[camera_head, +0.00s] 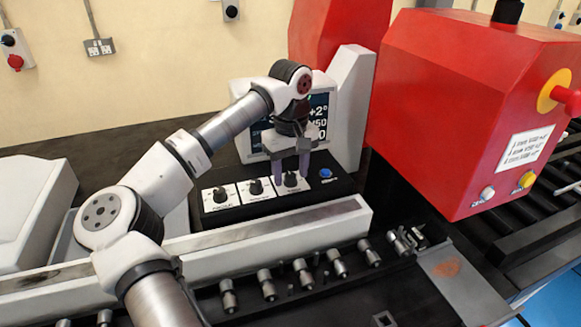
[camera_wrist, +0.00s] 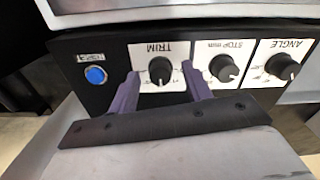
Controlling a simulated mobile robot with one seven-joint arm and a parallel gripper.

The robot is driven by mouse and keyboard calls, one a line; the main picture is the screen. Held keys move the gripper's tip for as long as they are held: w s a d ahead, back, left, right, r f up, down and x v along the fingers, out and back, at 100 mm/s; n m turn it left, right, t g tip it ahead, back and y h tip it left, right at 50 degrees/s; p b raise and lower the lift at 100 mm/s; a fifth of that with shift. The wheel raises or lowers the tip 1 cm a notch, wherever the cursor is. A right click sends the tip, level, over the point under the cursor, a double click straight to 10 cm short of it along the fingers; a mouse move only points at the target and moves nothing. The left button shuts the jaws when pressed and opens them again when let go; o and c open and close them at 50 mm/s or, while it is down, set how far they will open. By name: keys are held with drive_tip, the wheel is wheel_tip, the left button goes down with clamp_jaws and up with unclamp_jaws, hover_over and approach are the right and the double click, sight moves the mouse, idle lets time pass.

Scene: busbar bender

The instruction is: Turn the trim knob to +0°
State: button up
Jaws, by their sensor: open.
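The trim knob (camera_wrist: 159,70) is a black round knob on a white plate marked TRIM, shown upside down in the wrist view. In the head view the trim knob (camera_head: 291,180) is the rightmost of three. My gripper (camera_wrist: 160,84) is open, with one purple finger on each side of the trim knob; I cannot tell whether they touch it. In the head view my gripper (camera_head: 291,169) points down over the knob.
The stop knob (camera_wrist: 223,68) and angle knob (camera_wrist: 282,66) sit beside the trim knob. A blue button (camera_wrist: 95,75) is on its other side. A red machine housing (camera_head: 450,110) stands to the right. A pale rail (camera_head: 270,232) runs in front of the panel.

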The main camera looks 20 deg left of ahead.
drive_tip(key=c, duration=1)
drive_tip(key=shift+o, duration=0.2)
drive_tip(key=shift+n+b, duration=0.35)
drive_tip(key=shift+n, duration=0.05)
drive_tip(key=n+b, duration=0.2)
drive_tip(key=shift+f+n, duration=0.1)
drive_tip(key=shift+n, duration=0.3)
drive_tip(key=n+b, duration=0.1)
drive_tip(key=n, duration=0.2)
drive_tip(key=shift+n, duration=0.3)
drive_tip(key=n+b, duration=0.1)
drive_tip(key=n, duration=0.3)
drive_tip(key=shift+n+b, duration=0.3)
drive_tip(key=shift+b, duration=0.1)
drive_tip(key=shift+n+b, duration=0.45)
drive_tip(key=shift+n, duration=1.65)
